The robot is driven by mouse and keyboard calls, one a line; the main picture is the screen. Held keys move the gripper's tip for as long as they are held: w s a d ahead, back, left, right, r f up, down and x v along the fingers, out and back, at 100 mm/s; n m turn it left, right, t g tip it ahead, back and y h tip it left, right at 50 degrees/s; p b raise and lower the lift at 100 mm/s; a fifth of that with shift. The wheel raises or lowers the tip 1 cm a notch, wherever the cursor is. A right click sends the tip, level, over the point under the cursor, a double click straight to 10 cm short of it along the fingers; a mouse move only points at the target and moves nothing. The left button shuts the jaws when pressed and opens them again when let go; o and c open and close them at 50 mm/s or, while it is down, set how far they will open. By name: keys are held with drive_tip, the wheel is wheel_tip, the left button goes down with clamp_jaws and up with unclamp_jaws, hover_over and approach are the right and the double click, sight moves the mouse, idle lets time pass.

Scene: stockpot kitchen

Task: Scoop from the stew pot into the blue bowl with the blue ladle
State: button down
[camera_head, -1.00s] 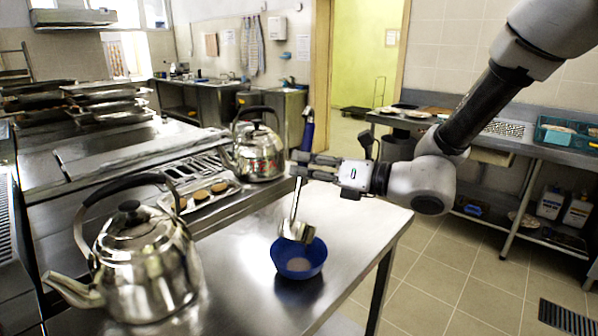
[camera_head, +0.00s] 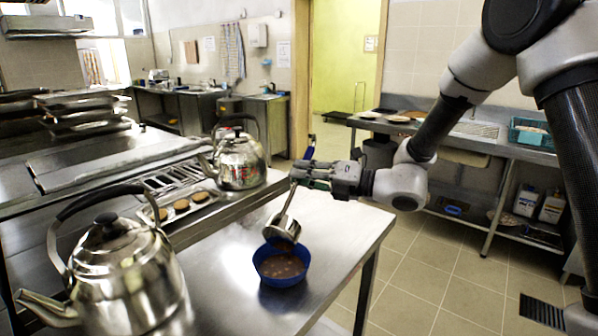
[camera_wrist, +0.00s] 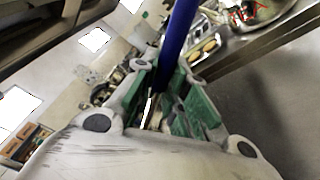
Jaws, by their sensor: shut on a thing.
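The blue bowl (camera_head: 283,282) stands on the steel table, with brown stew showing inside it. My gripper (camera_head: 302,173) is shut on the blue ladle above the bowl. The ladle's metal cup (camera_head: 283,228) is tilted at the bowl's back rim, just above or touching it; I cannot tell which. Its blue handle (camera_wrist: 178,35) rises between the green finger pads in the wrist view. What is left in the cup cannot be made out. I see no stew pot in either view.
A large steel kettle (camera_head: 122,270) stands at the front left of the table (camera_head: 335,225). A second kettle (camera_head: 240,162) stands farther back, beside a tray of round brown pieces (camera_head: 178,208). The table right of the bowl is clear.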

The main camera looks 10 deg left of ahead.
drive_tip(key=w+d+f+m, duration=0.1)
drive_tip(key=w+f+m, duration=0.4)
drive_tip(key=f+m, duration=0.2)
drive_tip(key=shift+w+d+f, duration=0.25)
drive_tip(key=shift+w, duration=0.15)
idle(0.4)
idle(1.2)
drive_tip(key=shift+w+d+f+m, duration=0.1)
drive_tip(key=shift+w+f+m, duration=0.05)
drive_tip(key=shift+f+m, duration=1)
drive_tip(key=shift+w+f+m, duration=0.2)
drive_tip(key=shift+f+m, duration=0.6)
drive_tip(key=shift+f, duration=0.7)
drive_tip(key=shift+w+d+f+m, duration=0.1)
drive_tip(key=shift+w+f+m, duration=0.05)
drive_tip(key=shift+f+m, duration=1)
drive_tip(key=shift+f, duration=0.15)
